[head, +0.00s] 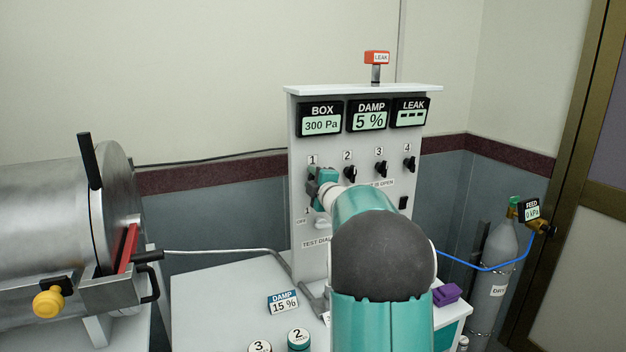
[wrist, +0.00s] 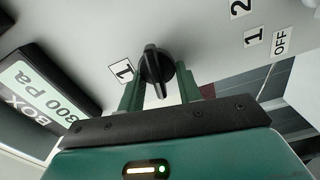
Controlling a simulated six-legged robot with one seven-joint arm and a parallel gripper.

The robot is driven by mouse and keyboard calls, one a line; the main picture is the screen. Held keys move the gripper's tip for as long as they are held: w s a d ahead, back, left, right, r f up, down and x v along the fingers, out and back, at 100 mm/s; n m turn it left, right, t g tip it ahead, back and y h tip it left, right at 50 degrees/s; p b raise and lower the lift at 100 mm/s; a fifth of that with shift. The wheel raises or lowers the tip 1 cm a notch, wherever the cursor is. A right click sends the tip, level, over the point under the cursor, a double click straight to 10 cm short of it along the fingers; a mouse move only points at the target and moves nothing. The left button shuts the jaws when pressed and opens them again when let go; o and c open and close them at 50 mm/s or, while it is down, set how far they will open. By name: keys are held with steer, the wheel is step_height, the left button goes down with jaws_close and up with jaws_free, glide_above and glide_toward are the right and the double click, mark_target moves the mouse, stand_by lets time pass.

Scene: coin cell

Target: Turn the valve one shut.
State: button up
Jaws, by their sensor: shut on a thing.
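Valve one is a black knob (wrist: 155,66) beside a "1" label on the white panel (head: 308,262). In the wrist view my gripper (wrist: 160,82) has its two green fingers on either side of this knob, shut on it. The knob's raised bar shows between the fingers and runs roughly toward my palm. In the head view my gripper (head: 322,186) is at the panel just under the "1" label, and it hides the knob there.
Valves 2 (head: 350,173), 3 (head: 380,168) and 4 (head: 409,163) sit close to the right. The BOX display (head: 320,119) reads 300 Pa, DAMP (head: 368,115) 5 %. A metal chamber (head: 60,225) stands left; a gas cylinder (head: 492,280) stands right.

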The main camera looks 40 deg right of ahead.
steer(key=shift+f+n, duration=0.1)
steer(key=shift+n, duration=0.9)
steer(key=o, duration=1)
steer(key=shift+d, duration=0.1)
